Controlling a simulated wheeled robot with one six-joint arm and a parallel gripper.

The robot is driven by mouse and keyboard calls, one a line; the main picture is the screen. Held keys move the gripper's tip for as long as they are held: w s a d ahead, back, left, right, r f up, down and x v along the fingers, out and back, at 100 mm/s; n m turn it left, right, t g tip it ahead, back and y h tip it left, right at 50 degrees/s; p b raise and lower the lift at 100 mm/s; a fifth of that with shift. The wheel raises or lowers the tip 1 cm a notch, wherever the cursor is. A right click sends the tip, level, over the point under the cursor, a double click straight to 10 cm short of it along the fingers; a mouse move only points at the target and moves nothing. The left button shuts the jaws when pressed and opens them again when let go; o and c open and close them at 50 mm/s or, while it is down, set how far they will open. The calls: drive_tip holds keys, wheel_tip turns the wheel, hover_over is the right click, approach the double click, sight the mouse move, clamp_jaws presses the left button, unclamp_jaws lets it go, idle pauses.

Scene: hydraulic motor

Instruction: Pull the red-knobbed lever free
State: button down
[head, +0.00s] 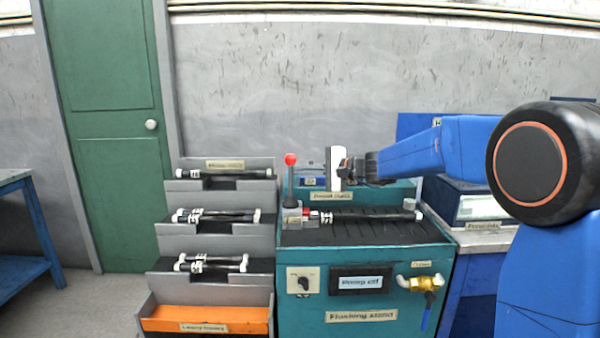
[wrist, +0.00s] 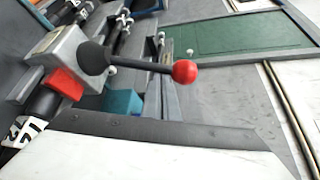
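The lever (head: 291,182) stands upright at the left end of the flushing stand's top. It has a red ball knob (head: 290,159) and a dark shaft widening toward its base. In the wrist view the lever (wrist: 140,65) shows with its red knob (wrist: 185,71), on a grey block (wrist: 65,50) with a red part beside it. My gripper (head: 336,168), with a white finger face, is just right of the lever, around knob height, with a visible gap. A white surface with a dark edge fills the lower wrist view. The finger opening cannot be made out.
The teal flushing stand (head: 388,318) carries a dark rod (head: 365,216) along its ribbed top, behind the front valve (head: 424,283). A stepped rack (head: 200,240) with several rods and an orange bin (head: 205,319) stands left. A blue bench is at right. A grey wall is behind.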

drive_tip(key=shift+s+r, duration=0.1)
drive_tip(key=shift+s, duration=0.05)
drive_tip(key=shift+s+n+t+y, duration=0.5)
drive_tip(key=shift+s+n, duration=0.55)
drive_tip(key=shift+s, duration=0.9)
drive_tip(key=shift+s+n+t+y, duration=0.3)
drive_tip(key=shift+s+n+y, duration=0.55)
drive_tip(key=shift+s, duration=1.1)
drive_tip(key=shift+s+a+f+h, duration=0.1)
drive_tip(key=shift+f+h, duration=0.1)
drive_tip(key=shift+h, duration=0.15)
drive_tip(key=w+d+r, duration=0.1)
drive_tip(key=w+r, duration=0.1)
drive_tip(key=w, duration=0.2)
drive_tip(key=f+v, duration=0.1)
drive_tip(key=v, duration=0.8)
drive_tip(key=shift+d+f, duration=0.3)
drive_tip(key=shift+d, duration=0.1)
